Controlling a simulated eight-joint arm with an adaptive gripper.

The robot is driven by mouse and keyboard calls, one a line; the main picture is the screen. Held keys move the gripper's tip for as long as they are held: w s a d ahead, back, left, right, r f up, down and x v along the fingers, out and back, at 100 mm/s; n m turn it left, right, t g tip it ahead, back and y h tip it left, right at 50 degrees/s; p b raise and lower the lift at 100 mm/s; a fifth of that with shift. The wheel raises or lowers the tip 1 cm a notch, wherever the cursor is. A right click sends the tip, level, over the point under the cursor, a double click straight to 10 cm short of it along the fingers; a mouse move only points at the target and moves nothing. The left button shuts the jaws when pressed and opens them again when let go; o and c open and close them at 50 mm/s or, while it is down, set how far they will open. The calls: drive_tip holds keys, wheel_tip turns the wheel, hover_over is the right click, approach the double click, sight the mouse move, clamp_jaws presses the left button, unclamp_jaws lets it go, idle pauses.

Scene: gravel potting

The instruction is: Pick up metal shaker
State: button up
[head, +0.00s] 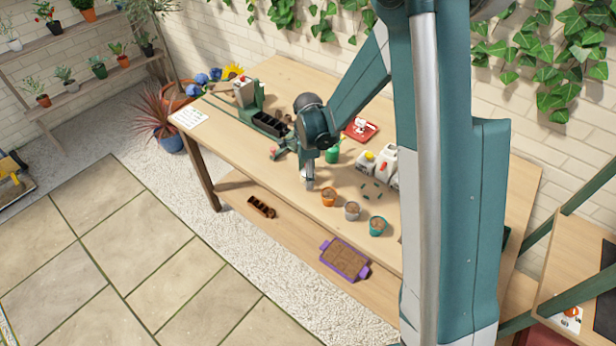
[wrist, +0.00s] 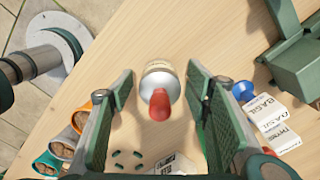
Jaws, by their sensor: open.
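The metal shaker (wrist: 158,84) appears in the wrist view as a rounded silver top with a red tip and a pale cream lower part. It stands on the wooden table, between the two green fingers of my gripper (wrist: 160,75). The fingers are apart, with a visible gap on each side of it. In the head view my gripper (head: 307,166) points down over the table, and a small pale part of the shaker (head: 308,184) shows beneath it. The rest of the shaker is hidden there by my gripper.
Orange (head: 328,197), grey (head: 352,211) and teal (head: 377,226) pots stand near the table's front edge. White packets (wrist: 270,118) lie to the right in the wrist view. A black planter tray (head: 270,124) and a red tray (head: 362,130) are farther back.

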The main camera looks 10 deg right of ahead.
drive_tip(key=shift+f, duration=0.35)
idle(0.3)
drive_tip(key=c, duration=1)
